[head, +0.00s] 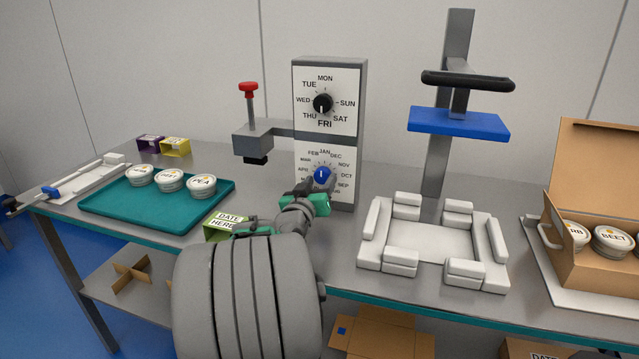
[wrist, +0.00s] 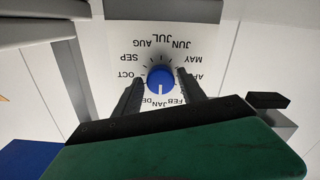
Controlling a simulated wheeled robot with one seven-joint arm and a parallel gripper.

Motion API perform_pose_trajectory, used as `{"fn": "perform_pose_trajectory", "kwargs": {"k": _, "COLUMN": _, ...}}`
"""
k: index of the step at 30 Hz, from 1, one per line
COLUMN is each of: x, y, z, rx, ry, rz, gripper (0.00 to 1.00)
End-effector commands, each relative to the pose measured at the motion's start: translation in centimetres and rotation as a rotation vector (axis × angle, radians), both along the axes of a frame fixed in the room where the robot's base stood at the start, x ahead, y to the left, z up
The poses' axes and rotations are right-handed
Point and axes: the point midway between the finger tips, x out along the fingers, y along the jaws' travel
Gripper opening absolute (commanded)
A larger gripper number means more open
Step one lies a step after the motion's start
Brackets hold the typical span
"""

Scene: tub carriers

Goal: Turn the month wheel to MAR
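The month wheel is a blue knob (head: 322,175) on the lower white dial face of the grey post. Month names ring it, with JAN at the top and MAR at the upper left. Its white pointer points up at about JAN. In the wrist view, which is upside down, the blue knob (wrist: 160,79) shows its pointer toward JAN. My gripper (wrist: 160,84) is open, with one dark finger on each side of the knob and a visible gap on both sides. MAR is hidden behind a finger there.
Above is a weekday dial with a black knob (head: 323,103). A red-handled stamp (head: 249,108) juts out left. A teal tray (head: 110,209) with several lidded tubs, a green DATE HERE block (head: 222,229) and a white fixture (head: 432,243) stand nearby.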

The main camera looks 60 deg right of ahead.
Motion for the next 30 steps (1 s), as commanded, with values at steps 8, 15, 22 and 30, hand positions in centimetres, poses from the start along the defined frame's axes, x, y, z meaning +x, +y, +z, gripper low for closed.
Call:
{"fn": "perform_pose_trajectory", "kwargs": {"k": 8, "x": 0.00, "y": 0.02, "z": 0.00, "rx": 0.000, "ry": 0.000, "rz": 0.000, "gripper": 0.24}}
{"fn": "perform_pose_trajectory", "kwargs": {"k": 15, "x": 0.00, "y": 0.02, "z": 0.00, "rx": 0.000, "ry": 0.000, "rz": 0.000, "gripper": 0.05}}
{"fn": "perform_pose_trajectory", "kwargs": {"k": 22, "x": 0.00, "y": 0.03, "z": 0.00, "rx": -0.001, "ry": 0.004, "rz": 0.000, "gripper": 0.00}}
{"fn": "perform_pose_trajectory", "kwargs": {"k": 30, "x": -0.04, "y": 0.03, "z": 0.02, "rx": -0.011, "ry": 0.075, "rz": 0.000, "gripper": 0.00}}
